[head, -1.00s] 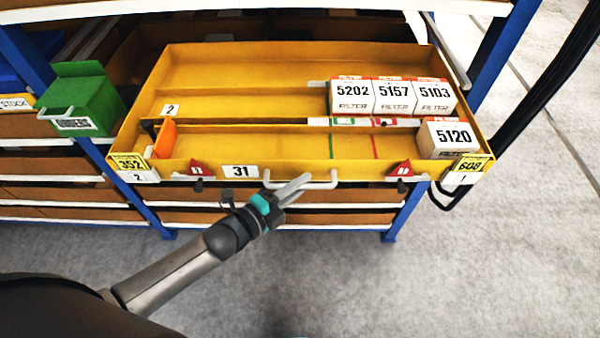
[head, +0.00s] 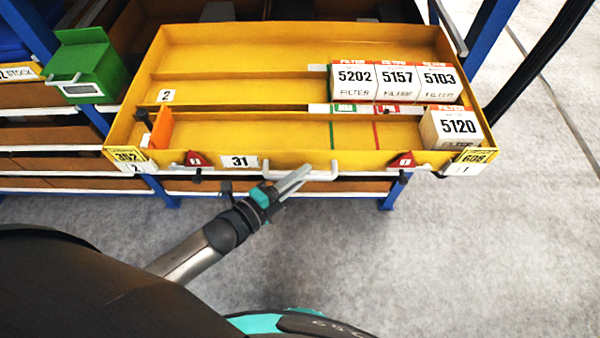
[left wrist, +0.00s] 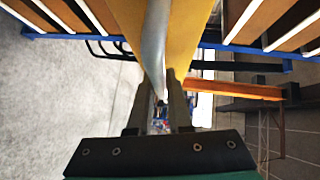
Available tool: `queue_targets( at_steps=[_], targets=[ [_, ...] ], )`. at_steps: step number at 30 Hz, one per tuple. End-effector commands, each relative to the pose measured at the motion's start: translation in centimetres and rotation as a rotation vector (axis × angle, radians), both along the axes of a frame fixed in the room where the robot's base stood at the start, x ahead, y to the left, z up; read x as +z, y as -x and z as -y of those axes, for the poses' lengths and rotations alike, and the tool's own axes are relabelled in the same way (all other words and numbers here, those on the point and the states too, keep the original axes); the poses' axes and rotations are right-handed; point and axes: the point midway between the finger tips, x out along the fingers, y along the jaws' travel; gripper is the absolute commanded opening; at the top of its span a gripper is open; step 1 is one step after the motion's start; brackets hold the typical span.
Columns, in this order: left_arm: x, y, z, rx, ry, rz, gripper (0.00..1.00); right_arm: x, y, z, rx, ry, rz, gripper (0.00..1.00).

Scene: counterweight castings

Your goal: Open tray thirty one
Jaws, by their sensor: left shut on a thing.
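The yellow tray labelled 31 (head: 215,160) is pulled out from the blue-framed rack toward me. A white bar handle (head: 318,176) sits on the middle of its front face. My left gripper (head: 296,182) is at this handle and shut on it. In the left wrist view the fingers (left wrist: 161,100) close around the pale handle bar, with the yellow tray front (left wrist: 182,40) beyond. White filter boxes 5202 (head: 353,85), 5157 and 5103 stand in the tray's back right. Box 5120 (head: 455,130) stands at its front right. My right gripper is not in view.
A green box (head: 90,68) stands left of the tray on the rack. An orange divider (head: 162,128) stands in the tray's front left. Brown-fronted shelves (head: 60,170) lie below. The grey floor (head: 480,260) is clear at right.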

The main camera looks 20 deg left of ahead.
Motion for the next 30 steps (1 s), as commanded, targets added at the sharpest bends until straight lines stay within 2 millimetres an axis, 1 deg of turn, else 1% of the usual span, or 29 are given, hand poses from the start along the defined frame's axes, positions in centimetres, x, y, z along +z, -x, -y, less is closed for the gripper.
queue_targets(
  at_steps=[4, 5, 9, 12, 25, 30],
  targets=[
    [-0.1, 0.0, 0.0, 0.000, -0.001, -0.002, 0.00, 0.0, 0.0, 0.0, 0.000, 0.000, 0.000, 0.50],
    [-0.1, 0.0, 0.0, 0.000, -0.001, -0.002, 0.21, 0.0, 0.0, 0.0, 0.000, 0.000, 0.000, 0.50],
    [-0.1, 0.0, 0.0, 0.000, 0.000, -0.001, 0.36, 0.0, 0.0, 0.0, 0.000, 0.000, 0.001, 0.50],
    [0.0, 0.0, 0.0, 0.000, 0.000, -0.001, 0.46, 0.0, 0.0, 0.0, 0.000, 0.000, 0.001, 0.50],
    [0.0, 0.1, -0.1, 0.000, 0.000, -0.001, 0.46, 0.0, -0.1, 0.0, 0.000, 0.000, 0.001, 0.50],
    [0.1, 1.3, -0.7, 0.000, 0.000, -0.004, 0.46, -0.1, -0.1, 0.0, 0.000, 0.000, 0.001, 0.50]
  ],
)
